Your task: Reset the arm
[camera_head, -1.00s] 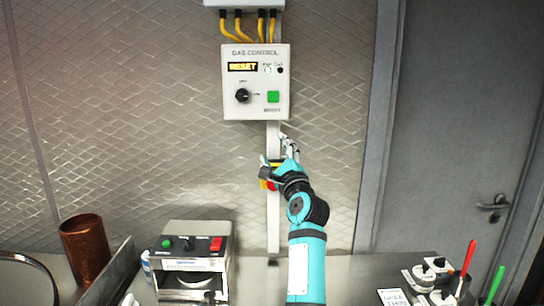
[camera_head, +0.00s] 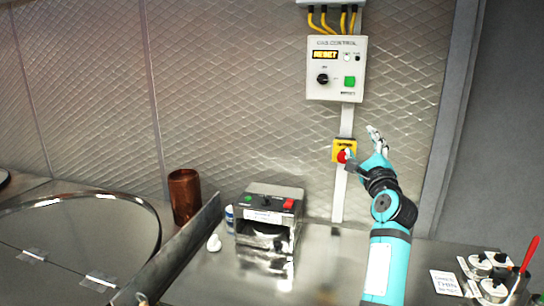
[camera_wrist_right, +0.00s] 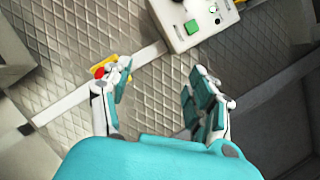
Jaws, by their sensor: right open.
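My right gripper (camera_head: 362,147) is open and empty in front of the wall, just right of the yellow box with the red button (camera_head: 344,157). One finger overlaps the button's lower right in the head view; I cannot tell whether it touches. In the right wrist view, the fingers (camera_wrist_right: 160,66) are spread wide, with the red button (camera_wrist_right: 99,72) beside the left fingertip. The gas control box (camera_head: 335,88) hangs above, its display reading "RESET", with a black knob (camera_head: 322,79) and a green button (camera_head: 350,82). My left gripper is not in view.
A steel machine (camera_head: 268,218) with green and red buttons stands on the counter below. A copper cup (camera_head: 184,196) and a large round vessel rim (camera_head: 158,226) are at left. Several lidded pots (camera_head: 492,288) and a red-handled utensil (camera_head: 527,255) are at right.

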